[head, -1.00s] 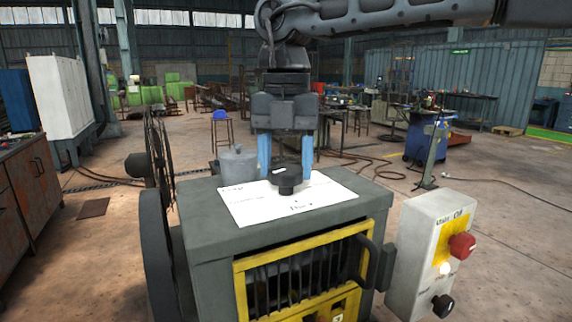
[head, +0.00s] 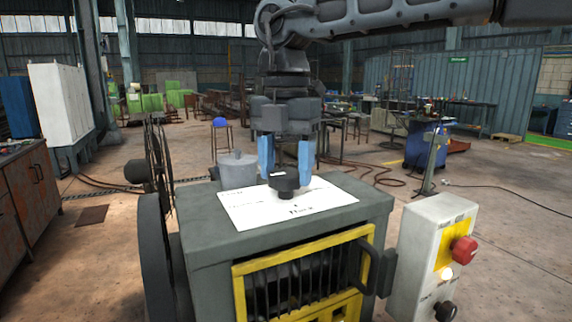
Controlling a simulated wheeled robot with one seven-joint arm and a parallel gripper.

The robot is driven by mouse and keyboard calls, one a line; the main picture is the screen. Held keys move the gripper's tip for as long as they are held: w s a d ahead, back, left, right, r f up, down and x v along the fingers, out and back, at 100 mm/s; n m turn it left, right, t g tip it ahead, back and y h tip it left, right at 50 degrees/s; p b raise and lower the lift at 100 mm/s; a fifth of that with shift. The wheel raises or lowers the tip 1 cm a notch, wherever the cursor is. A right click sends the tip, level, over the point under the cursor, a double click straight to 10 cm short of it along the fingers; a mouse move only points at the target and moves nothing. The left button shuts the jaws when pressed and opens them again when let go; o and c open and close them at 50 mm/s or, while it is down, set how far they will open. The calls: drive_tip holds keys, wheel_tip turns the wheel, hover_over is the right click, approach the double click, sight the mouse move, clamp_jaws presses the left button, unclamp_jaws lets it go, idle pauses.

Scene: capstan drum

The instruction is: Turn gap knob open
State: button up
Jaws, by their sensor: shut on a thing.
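The gap knob (head: 284,183) is a dark round knob with a small pale mark on its top edge. It stands on the white printed plate (head: 325,205) on top of the grey machine housing (head: 215,245). My gripper (head: 285,160) points straight down from above, with one blue finger on each side of the knob's top. It is shut on the knob. The fingertips are partly hidden behind the knob's rim, and the print on the plate is too small to read fully.
A grey cylindrical pot (head: 238,170) stands behind the plate. A control box (head: 432,255) with a red button (head: 463,250) is at the right. The housing has a yellow-framed grille (head: 305,275) in front and a large dark wheel (head: 157,255) at the left.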

sight(286, 172)
drive_tip(key=o, duration=1.1)
drive_tip(key=shift+c, duration=0.2)
wheel_tip(286, 172, up, 8)
drive_tip(key=shift+f, duration=0.1)
